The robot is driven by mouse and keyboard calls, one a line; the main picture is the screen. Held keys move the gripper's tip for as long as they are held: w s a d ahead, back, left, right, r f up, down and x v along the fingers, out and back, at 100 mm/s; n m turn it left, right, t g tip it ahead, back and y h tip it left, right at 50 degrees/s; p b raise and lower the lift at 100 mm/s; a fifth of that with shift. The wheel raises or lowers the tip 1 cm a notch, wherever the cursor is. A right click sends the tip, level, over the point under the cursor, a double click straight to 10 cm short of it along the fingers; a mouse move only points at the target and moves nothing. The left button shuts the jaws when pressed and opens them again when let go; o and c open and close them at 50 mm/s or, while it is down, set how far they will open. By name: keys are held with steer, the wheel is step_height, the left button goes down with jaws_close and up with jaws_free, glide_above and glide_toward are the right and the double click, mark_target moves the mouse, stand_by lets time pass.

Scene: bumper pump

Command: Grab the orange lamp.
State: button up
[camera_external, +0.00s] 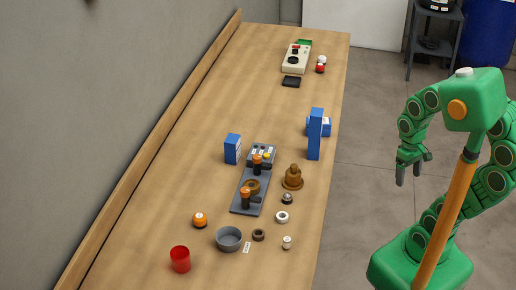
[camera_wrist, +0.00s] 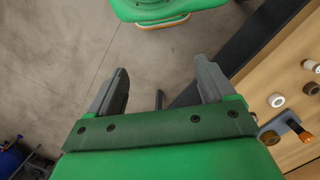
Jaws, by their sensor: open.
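The orange lamp appears to be the small round orange thing (camera_external: 200,218) with a pale spot and a dark base. It stands upright on the table's left near part, left of the grey bowl. I cannot make it out in the wrist view. My gripper (camera_external: 408,176) hangs beyond the table's right edge, over the floor, far to the right of the lamp. In the wrist view my gripper (camera_wrist: 161,68) has its two fingers spread, with nothing between them.
The grey bowl (camera_external: 229,239) and red cup (camera_external: 180,259) stand near the lamp. A dark plate (camera_external: 240,208) with orange-topped posts, a brown stepped piece (camera_external: 292,178) and blue blocks (camera_external: 315,135) lie between it and my gripper. The table's left middle is clear.

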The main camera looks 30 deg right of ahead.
step_height(320, 180, up, 5)
steer(key=w+a+r+m+g+y, duration=0.1)
steer(key=w+a+r+m+y, duration=0.2)
steer(key=w+a, duration=0.85)
steer(key=w+a+r+m+y, duration=0.2)
steer(key=w+a+r, duration=0.1)
steer(key=w+a, duration=0.9)
steer(key=w+a+m+g+y, duration=0.2)
steer(key=w+a+m+y, duration=0.15)
steer(key=w+a, duration=1.05)
steer(key=w+a+f+m+g+y, duration=0.1)
steer(key=w+a+f+g, duration=0.15)
steer(key=a, duration=0.65)
steer(key=w+a+f+m+g+y, duration=0.15)
steer(key=a+f, duration=0.25)
steer(key=a, duration=0.4)
glide_toward(199, 217)
steer(key=shift+s+a+f+t, duration=0.2)
steer(key=shift+s+a+f, duration=0.15)
steer(key=shift+f, duration=0.1)
steer(key=shift+s+a+f+t, duration=0.25)
steer(key=shift+a+f, duration=0.1)
steer(key=shift+f, duration=0.1)
steer(key=shift+a+f, duration=0.1)
steer(key=shift+f, duration=0.1)
steer(key=shift+x, duration=3.8)
steer(key=c, duration=1.1)
